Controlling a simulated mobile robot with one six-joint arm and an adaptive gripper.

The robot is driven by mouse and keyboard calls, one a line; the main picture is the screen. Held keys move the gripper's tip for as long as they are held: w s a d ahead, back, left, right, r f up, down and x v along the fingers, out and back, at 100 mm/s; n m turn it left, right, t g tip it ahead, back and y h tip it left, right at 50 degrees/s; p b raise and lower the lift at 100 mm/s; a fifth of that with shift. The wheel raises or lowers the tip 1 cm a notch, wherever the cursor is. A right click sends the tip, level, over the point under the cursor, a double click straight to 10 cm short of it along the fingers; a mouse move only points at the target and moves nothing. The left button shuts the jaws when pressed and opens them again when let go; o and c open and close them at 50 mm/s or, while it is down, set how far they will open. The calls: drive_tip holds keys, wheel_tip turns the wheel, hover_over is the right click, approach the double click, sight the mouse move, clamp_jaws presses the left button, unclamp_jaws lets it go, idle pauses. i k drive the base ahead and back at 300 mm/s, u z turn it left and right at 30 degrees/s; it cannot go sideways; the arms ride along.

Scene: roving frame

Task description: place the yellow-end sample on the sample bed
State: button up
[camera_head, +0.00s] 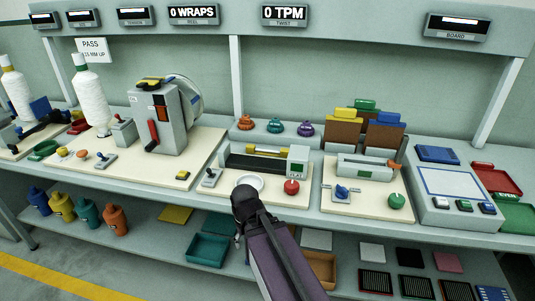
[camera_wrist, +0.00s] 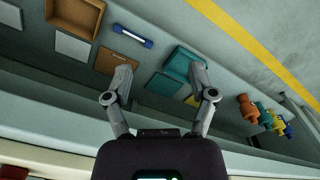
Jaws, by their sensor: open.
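In the head view, a brown board with a yellow top end (camera_head: 344,128) stands in a rack at the back of the bench, beside similar boards with green and blue ends. I take it for the yellow-end sample. A pale flat panel outlined in blue (camera_head: 450,183), on the grey unit under the BOARD display, looks like the sample bed. It is bare. My gripper (camera_wrist: 160,82) is open and empty in the wrist view, above the lower shelf and away from both. In the head view my arm hides the gripper.
A blue-ended bar (camera_wrist: 125,35) lies on the lower shelf near teal trays (camera_head: 208,249). Coloured bottles (camera_head: 88,214) stand at left. A twist device with a yellow bar (camera_head: 268,150) and a red knob (camera_head: 291,187) stands mid-bench. Red (camera_head: 497,178) and green trays lie right of the panel.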

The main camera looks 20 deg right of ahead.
sight(257, 162)
drive_tip(key=u, duration=0.1)
drive_tip(key=k, duration=1.05)
drive_tip(key=z, duration=1.15)
drive_tip(key=i, duration=0.5)
drive_tip(key=u, duration=0.05)
